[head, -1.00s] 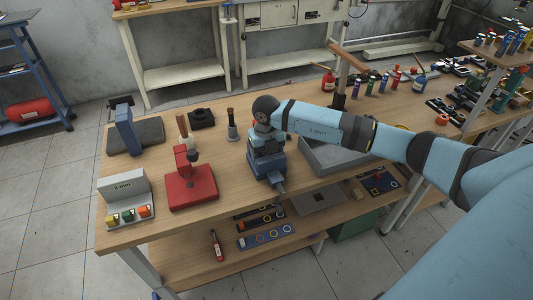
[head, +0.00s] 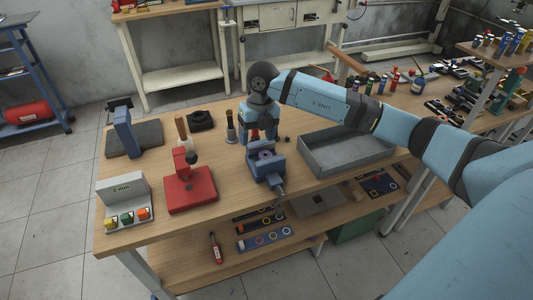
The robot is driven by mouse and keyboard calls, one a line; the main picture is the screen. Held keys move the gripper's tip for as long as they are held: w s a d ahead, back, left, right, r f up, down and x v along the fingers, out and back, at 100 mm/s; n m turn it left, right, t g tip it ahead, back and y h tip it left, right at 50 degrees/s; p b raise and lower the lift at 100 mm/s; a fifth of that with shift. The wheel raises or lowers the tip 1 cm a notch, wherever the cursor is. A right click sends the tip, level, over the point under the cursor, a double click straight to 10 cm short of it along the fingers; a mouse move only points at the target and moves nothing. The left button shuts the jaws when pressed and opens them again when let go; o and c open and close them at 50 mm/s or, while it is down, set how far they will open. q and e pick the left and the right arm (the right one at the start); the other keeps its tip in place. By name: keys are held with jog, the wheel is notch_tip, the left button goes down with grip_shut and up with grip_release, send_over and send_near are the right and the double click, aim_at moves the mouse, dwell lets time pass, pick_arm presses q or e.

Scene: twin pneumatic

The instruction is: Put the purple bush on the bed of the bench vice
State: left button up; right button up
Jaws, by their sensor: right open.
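The blue bench vice (head: 268,174) stands near the front edge of the wooden bench, with its screw handle toward me. A small purple piece, which looks like the bush (head: 264,155), sits on the vice between its jaws. My right gripper (head: 261,138) is open, pointing down just behind and above the vice, apart from the purple piece. Its fingers are partly hard to make out against the vice. My left gripper is out of view.
A grey tray (head: 375,166) lies right of the vice. A red press (head: 190,190) stands to its left, with a grey stand (head: 124,196) of coloured parts beyond. A dark cylinder post (head: 231,130) is close behind on the left.

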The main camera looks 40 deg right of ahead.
jog(key=s+a+f+m+t+y, duration=0.15)
jog(key=s+a+y, duration=0.35)
jog(key=a+y, duration=0.5)
jog(key=s+a+m+t+y, duration=0.2)
jog(key=s+a+y, duration=0.4)
jog(key=a, duration=0.7)
jog(key=s+d+f+m+t+h, duration=0.3)
jog(key=s+f+m+h, duration=0.4)
jog(key=f+m, duration=0.3)
jog(key=s+d+f+m+t+h, duration=0.4)
jog(key=s+f+m+h, duration=0.3)
jog(key=f+m, duration=0.4)
jog(key=d+m, duration=0.1)
jog(key=m, duration=0.5)
jog(key=shift+s+d+m, duration=0.25)
jog(key=shift+d+m, duration=0.1)
